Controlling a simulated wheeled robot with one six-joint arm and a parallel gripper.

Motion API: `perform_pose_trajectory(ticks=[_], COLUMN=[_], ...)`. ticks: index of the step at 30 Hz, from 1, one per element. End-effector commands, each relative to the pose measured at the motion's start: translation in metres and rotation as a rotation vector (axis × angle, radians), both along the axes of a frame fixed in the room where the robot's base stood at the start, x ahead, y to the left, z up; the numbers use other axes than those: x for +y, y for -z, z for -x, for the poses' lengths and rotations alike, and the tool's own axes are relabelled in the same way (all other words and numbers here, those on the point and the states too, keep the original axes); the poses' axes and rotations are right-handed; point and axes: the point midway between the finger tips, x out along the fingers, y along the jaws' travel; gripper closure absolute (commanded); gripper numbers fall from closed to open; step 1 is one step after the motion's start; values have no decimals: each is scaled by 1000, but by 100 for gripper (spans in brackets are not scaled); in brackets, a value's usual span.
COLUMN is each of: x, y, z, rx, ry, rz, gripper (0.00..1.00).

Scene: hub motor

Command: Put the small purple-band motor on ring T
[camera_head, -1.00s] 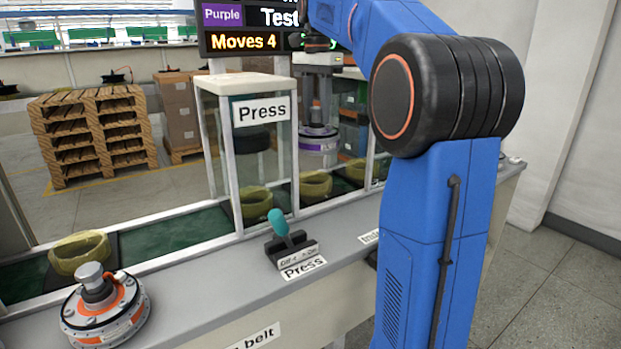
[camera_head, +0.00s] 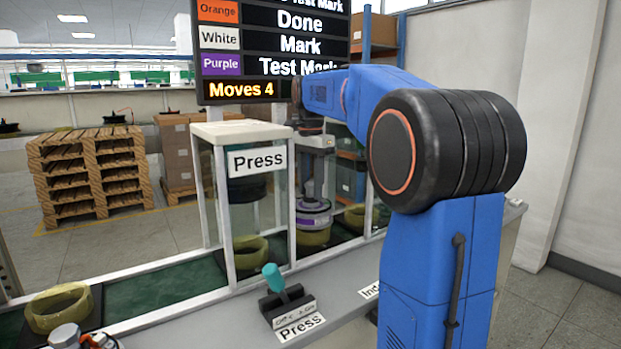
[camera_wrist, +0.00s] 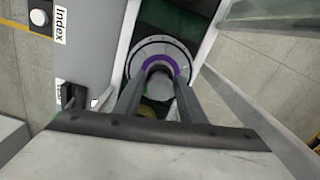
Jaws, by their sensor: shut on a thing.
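The purple-band motor (camera_head: 314,217) stands upright behind the glass, right of the press. It is directly over an olive ring (camera_head: 314,238) on the belt and appears to meet its top; I cannot tell whether it is fully seated. My gripper (camera_head: 316,188) is above the motor, shut on its upper part. In the wrist view the motor's purple band (camera_wrist: 160,51) shows round and beyond my gripper fingers (camera_wrist: 160,76). No letter T is readable on any ring.
The press (camera_head: 241,190) and its teal-handled lever (camera_head: 274,279) stand to the left. Other olive rings (camera_head: 59,308) sit along the belt. An orange-band motor (camera_head: 68,337) is cut off at the lower left. A screen (camera_head: 273,50) reads "Purple Test Mark" and "Moves 4".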

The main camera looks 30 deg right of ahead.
Motion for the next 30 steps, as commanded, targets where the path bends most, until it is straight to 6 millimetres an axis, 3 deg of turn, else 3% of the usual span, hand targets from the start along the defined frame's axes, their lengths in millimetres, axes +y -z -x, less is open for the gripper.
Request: perform_pose_trajectory(ticks=[4, 16, 17, 19, 30], x=[0, 0, 0, 0, 0], y=[11, 14, 15, 15, 11], z=[0, 0, 0, 0, 0], rx=[-2, -2, 0, 0, -1], ry=[0, 0, 0, 0, 0], rz=[1, 1, 0, 0, 0], gripper=[100, 100, 59, 45, 45])
